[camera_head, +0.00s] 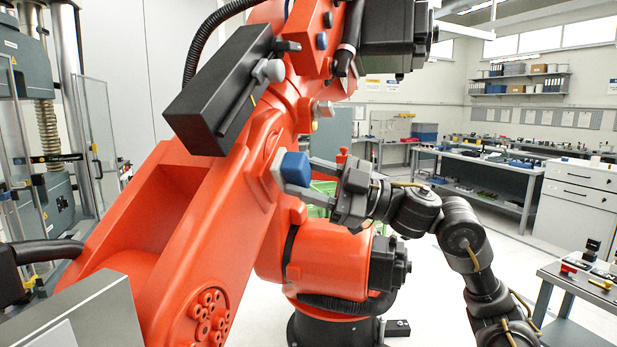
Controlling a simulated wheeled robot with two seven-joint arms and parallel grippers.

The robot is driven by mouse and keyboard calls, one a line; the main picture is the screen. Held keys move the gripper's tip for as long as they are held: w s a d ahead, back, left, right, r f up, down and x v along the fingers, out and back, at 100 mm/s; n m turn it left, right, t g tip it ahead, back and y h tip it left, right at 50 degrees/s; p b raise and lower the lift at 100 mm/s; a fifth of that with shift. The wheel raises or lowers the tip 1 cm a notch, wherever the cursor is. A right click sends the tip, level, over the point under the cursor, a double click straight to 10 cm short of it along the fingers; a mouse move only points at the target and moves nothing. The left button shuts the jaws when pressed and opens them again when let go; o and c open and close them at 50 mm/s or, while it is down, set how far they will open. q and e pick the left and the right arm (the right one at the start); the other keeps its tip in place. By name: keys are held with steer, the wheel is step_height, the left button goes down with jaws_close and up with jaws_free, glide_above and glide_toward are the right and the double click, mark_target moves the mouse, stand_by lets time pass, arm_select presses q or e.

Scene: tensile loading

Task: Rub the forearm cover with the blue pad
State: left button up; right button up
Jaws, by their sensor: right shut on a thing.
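A large orange robot arm fills the left and middle of the head view. Its orange forearm cover (262,150) faces me beside the blue pad. The blue pad (295,167) is a small block with a pale lower face. My right gripper (297,175) comes in from the right and is shut on the blue pad. The pad is right at the cover's right edge in the picture; I cannot tell whether it touches. My left gripper is not in view.
A black box (218,95) is fixed on the orange arm above the pad. The orange base joint (330,262) stands below my right gripper. A workbench (480,165) stands at the back right, a cart (575,290) at the lower right. Open floor lies between.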

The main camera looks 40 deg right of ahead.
steer(key=shift+w+a+p, duration=0.45)
steer(key=shift+w+p, duration=0.15)
steer(key=shift+w, duration=0.15)
steer(key=shift+w+d+b, duration=0.15)
steer(key=shift+w+d, duration=0.1)
steer(key=shift+d, duration=0.25)
steer(key=shift+w+d+b, duration=0.15)
steer(key=shift+w+d, duration=0.1)
steer(key=shift+d, duration=0.2)
steer(key=shift+w+d, duration=0.35)
steer(key=shift+d, duration=0.4)
steer(key=shift+w+d, duration=0.1)
steer(key=w+d, duration=0.2)
steer(key=shift+d, duration=0.4)
steer(key=shift+s, duration=0.1)
